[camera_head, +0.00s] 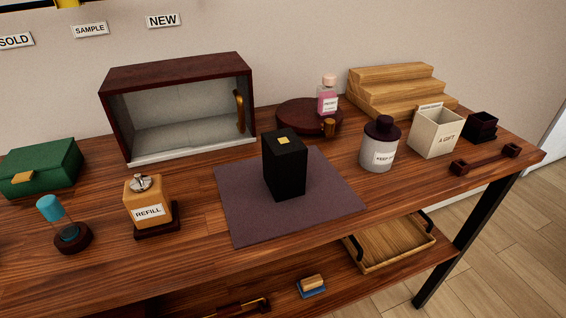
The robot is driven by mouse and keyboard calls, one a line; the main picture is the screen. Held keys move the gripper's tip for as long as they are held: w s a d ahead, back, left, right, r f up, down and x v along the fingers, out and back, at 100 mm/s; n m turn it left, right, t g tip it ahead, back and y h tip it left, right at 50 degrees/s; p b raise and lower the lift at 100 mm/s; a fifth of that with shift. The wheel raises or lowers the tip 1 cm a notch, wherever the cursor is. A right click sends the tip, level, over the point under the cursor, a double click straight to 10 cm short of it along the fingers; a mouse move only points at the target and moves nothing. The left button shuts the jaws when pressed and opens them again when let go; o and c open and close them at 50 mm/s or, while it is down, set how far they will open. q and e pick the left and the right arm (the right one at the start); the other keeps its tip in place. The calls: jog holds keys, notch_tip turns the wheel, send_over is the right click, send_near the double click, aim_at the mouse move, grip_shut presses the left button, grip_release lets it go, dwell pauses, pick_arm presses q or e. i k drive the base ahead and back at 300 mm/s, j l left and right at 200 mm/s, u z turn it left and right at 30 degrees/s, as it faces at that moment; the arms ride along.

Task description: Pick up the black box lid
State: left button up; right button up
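A tall black box (285,170) stands upright on a dark purple mat (240,225) in the middle of the wooden table. Neither of my grippers shows in the head view.
Left of the mat are an orange bottle (158,204) labelled REFILL, an hourglass-like item (72,236) and a green box (50,165). Behind stands a glass-fronted cabinet (178,72). Right are a grey jar (378,155) and a cream box (430,140). The mat around the box is clear.

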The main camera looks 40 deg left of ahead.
aim_at(284, 154)
jog(key=k+j+u, duration=0.15)
jog(key=u, duration=0.2)
jog(key=k+j+u, duration=0.15)
jog(key=u, duration=0.2)
jog(key=j, duration=0.05)
